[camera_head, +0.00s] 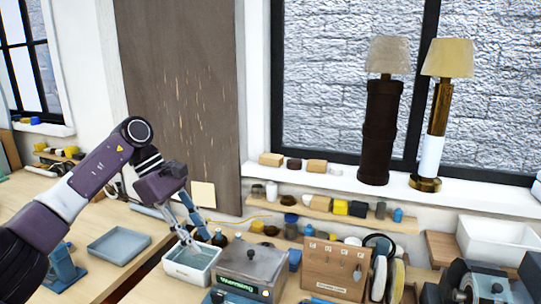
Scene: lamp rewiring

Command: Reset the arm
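My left arm comes in from the left, and my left gripper (197,238) points down just above a small white-rimmed tray (170,272) on the workbench. Its two fingers look apart, with nothing clear to see between them. The fingertips are small, and I cannot tell whether they touch the tray's contents. My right gripper is not in view.
A grey box with a green "Warming" display (240,285) stands right of the tray. A wooden box (335,268), wire spools (397,282) and a white bin (497,240) lie further right. Two lamps, dark (380,130) and brass (436,120), stand on the sill. A blue-grey tray (118,246) sits left.

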